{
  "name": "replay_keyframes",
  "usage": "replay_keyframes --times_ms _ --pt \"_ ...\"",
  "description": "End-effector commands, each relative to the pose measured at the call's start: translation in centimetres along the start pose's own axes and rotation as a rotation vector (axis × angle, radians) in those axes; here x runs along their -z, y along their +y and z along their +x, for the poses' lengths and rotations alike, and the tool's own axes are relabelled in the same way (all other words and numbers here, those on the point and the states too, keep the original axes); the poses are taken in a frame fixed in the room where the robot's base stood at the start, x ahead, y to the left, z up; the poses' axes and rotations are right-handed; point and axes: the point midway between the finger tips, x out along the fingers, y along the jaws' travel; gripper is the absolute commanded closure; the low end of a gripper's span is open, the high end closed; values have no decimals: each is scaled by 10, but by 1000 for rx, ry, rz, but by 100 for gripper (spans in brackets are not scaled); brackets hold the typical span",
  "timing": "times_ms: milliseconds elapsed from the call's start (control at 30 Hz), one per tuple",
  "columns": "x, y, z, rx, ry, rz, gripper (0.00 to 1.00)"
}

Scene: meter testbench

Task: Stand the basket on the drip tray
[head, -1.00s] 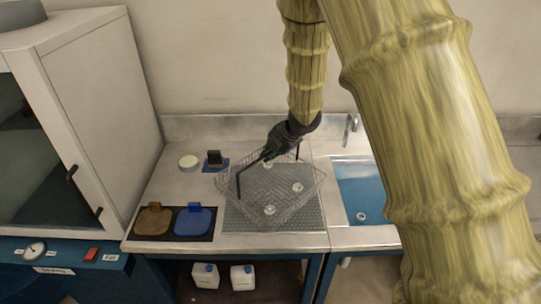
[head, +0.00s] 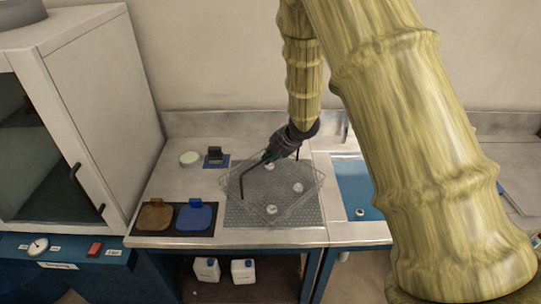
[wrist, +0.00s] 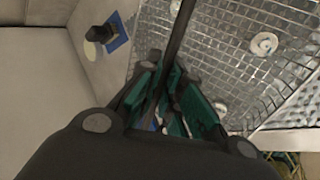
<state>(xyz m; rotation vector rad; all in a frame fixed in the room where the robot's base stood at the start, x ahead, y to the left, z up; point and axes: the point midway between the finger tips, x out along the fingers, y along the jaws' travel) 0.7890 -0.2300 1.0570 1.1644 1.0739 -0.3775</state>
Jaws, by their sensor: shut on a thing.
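The wire mesh basket (head: 250,207) is at the grey perforated drip tray (head: 232,217) on the counter, turned at an angle to it. Several white ring-shaped parts (head: 298,188) show inside the basket. My gripper (head: 268,156) is shut on the basket's dark handle bar, at its far side. In the wrist view the bar passes between the green-padded fingers (wrist: 170,100), with the basket mesh (wrist: 215,55) beyond. Whether the basket's underside touches the tray or hangs just above it, I cannot tell.
A blue sink (head: 350,178) lies right of the tray. Brown (head: 155,217) and blue (head: 195,218) pads on a dark mat lie to the left. A black block (head: 214,154) on a blue square and a pale round dish (head: 189,158) stand behind. A fume-hood-like cabinet (head: 100,110) rises at far left.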

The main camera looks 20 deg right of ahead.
Motion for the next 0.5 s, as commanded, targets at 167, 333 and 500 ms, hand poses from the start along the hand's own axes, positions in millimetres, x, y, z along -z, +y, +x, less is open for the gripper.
replay_keyframes --times_ms 167,333,500 --pt "0 -1 0 1 0 1 75" --pt "0 0 0 1 0 1 71" --pt "0 0 0 0 0 1 71"
